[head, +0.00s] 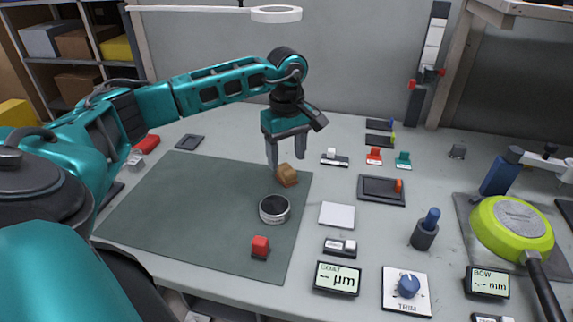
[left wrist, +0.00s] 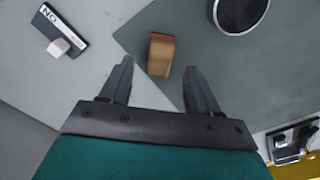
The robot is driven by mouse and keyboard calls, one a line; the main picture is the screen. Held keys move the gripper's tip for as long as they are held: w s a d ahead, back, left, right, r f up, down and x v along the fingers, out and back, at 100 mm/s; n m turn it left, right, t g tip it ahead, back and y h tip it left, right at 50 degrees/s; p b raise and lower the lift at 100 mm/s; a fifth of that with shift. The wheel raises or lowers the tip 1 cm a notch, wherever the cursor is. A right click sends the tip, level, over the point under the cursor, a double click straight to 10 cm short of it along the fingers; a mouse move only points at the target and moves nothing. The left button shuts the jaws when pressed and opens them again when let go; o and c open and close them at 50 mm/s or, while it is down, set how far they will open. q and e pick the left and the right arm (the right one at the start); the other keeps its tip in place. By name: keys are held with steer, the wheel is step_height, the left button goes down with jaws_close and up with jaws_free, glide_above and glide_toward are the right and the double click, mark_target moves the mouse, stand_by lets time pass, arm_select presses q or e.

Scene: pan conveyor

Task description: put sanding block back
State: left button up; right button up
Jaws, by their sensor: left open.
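The sanding block (head: 287,175) is a small brown block lying near the right edge of the green mat (head: 180,215). In the left wrist view the block (left wrist: 161,54) shows just beyond and between the fingertips. My left gripper (head: 286,160) points down over the block with its fingers apart, one on either side of it in the picture. In the left wrist view the gripper (left wrist: 159,66) is open and empty, and I see no finger touching the block. My right gripper is not in view.
A round metal-rimmed cup (head: 274,209) and a red block (head: 260,247) are on the mat nearby. A white square pad (head: 337,215) and a dark tray (head: 367,199) lie to the right. An empty dark tray (head: 188,142) is behind the mat. A green pan (head: 485,235) is far right.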

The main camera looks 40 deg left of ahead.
mark_target(286, 169)
arm_select(q)
step_height(286, 169, up, 8)
steer(key=shift+f+p, duration=0.15)
steer(key=shift+p, duration=0.15)
steer(key=shift+s+f, duration=0.1)
stand_by(0.4)
